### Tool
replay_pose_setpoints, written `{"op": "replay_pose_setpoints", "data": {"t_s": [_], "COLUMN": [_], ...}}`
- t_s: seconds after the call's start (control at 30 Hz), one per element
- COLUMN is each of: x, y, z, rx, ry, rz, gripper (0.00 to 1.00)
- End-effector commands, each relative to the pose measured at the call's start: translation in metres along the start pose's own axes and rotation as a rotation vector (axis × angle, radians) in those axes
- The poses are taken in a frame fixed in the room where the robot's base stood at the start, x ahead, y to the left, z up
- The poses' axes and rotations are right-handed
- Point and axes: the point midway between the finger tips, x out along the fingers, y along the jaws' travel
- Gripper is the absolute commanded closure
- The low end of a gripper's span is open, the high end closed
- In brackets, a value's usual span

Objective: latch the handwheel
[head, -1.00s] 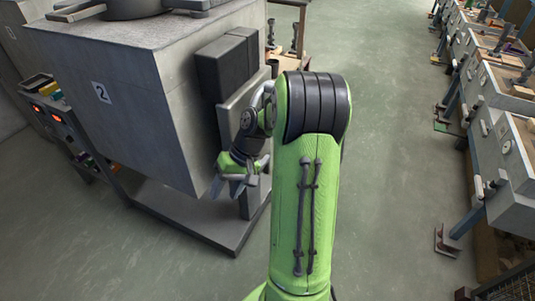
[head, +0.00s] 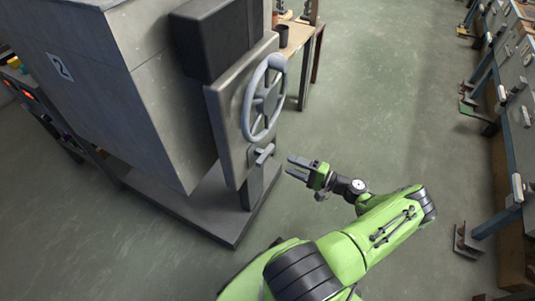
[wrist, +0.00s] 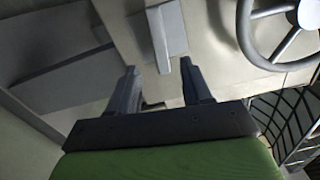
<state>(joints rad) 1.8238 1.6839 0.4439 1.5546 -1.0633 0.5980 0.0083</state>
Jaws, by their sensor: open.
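The grey spoked handwheel (head: 277,62) is mounted on the upright panel (head: 226,130) at the side of the large grey box marked 2. A small grey latch lever (head: 264,153) sticks out just below the wheel. My gripper (head: 295,168) is open and empty, to the right of and slightly below the lever, apart from it. In the wrist view, my two fingers (wrist: 158,68) point toward the panel. A grey bar, seemingly the lever (wrist: 166,32), lies ahead between them, and the handwheel (wrist: 246,40) is at upper right.
The grey box (head: 140,90) stands on a dark base plate (head: 218,212) whose edge extends below the panel. A wooden-topped table (head: 297,35) is behind it. A row of workbenches (head: 515,100) lines the right side. Green floor (head: 390,120) between is clear.

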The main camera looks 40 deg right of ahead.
Motion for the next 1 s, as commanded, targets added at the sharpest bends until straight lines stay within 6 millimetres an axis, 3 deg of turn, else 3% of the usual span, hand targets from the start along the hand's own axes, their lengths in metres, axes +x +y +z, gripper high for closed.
{"op": "replay_pose_setpoints", "data": {"t_s": [0.2, 0.4, 0.53, 0.77, 1.0], "x": [0.057, 0.095, 0.105, 0.106, 0.106], "y": [0.002, 0.002, 0.002, 0.001, 0.001], "z": [0.001, 0.001, 0.001, 0.000, 0.000], "rx": [0.001, 0.001, 0.001, 0.002, 0.001], "ry": [-0.006, -0.003, -0.002, -0.001, -0.001], "rz": [0.001, 0.002, 0.002, 0.002, 0.003], "gripper": [0.51, 0.51, 0.51, 0.51, 0.86]}}
